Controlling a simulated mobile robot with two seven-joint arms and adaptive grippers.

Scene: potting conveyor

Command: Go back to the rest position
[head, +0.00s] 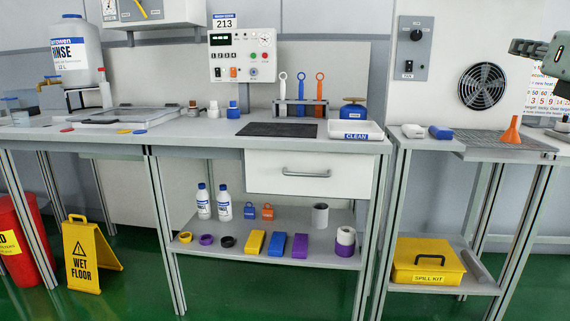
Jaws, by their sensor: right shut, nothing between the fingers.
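My right gripper (522,47) shows at the upper right edge, pointing left in front of the wall. Its fingers are closed with nothing held. It is raised well above the right-hand bench (476,153) and apart from everything on it. Part of my right arm shows at the right edge, cut off by the frame. My left gripper is out of view.
The main bench (200,140) carries a rinse jug (75,52), a tool rack (300,103) and a white tray (356,130). An orange funnel (512,131) stands below my right gripper. A wet-floor sign (85,255) stands at left. The green floor in front is clear.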

